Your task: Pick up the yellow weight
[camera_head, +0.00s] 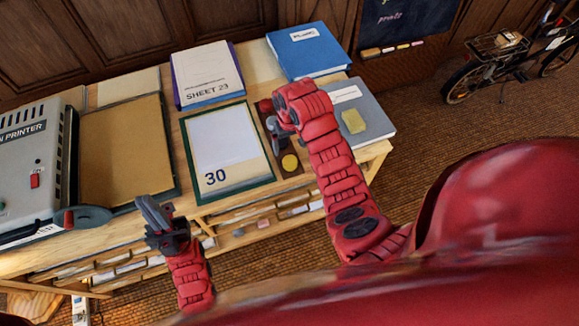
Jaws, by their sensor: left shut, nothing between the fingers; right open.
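A small round yellow weight (289,162) sits in a narrow brown tray (293,181) on the wooden table, just right of the framed sheet marked 30. My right gripper (277,139) is open, over the same tray, just behind the yellow weight in the picture. It looks empty, and I cannot tell its height above the tray. My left gripper (152,212) is shut and empty, near the table's front edge at the left, away from the weight. My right arm hides part of the tray's right side.
The framed sheet (223,150) lies left of the tray. A grey folder (373,128) with a yellow pad (354,120) lies to the right. Books SHEET 23 (207,82) and a blue one (309,55) lie behind. A printer (30,165) stands at far left.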

